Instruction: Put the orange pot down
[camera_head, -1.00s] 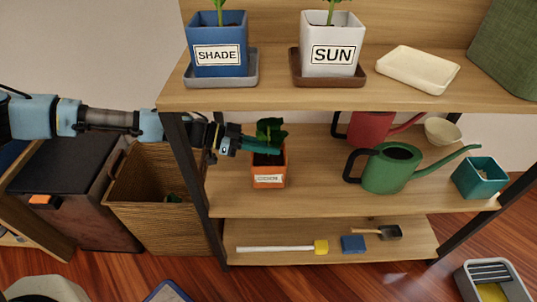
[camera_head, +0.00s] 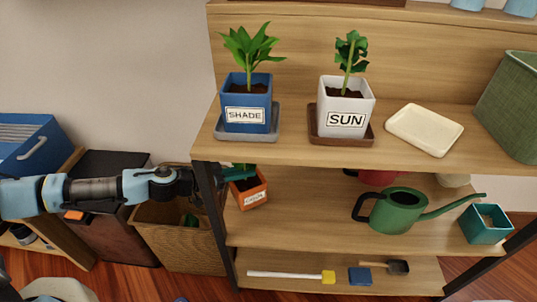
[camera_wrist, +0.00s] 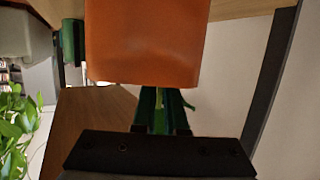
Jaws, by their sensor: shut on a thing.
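The orange pot (camera_head: 250,192) has a white label, too small to read. It is tilted at the left end of the middle shelf (camera_head: 310,215), close behind the black post. I cannot tell whether its base touches the board. My gripper (camera_head: 238,172) reaches in from the left past the post and is shut on the pot near its rim. In the wrist view the orange pot (camera_wrist: 145,40) fills the top middle, just beyond my green fingers (camera_wrist: 160,108). The pot's plant is mostly hidden in the head view.
A black post (camera_head: 212,200) stands beside my wrist. The green watering can (camera_head: 397,208) and teal pot (camera_head: 486,224) are farther right on the middle shelf, with clear board between. The blue SHADE pot (camera_head: 247,95) and white SUN pot (camera_head: 345,100) stand above. A wicker basket (camera_head: 180,235) is below left.

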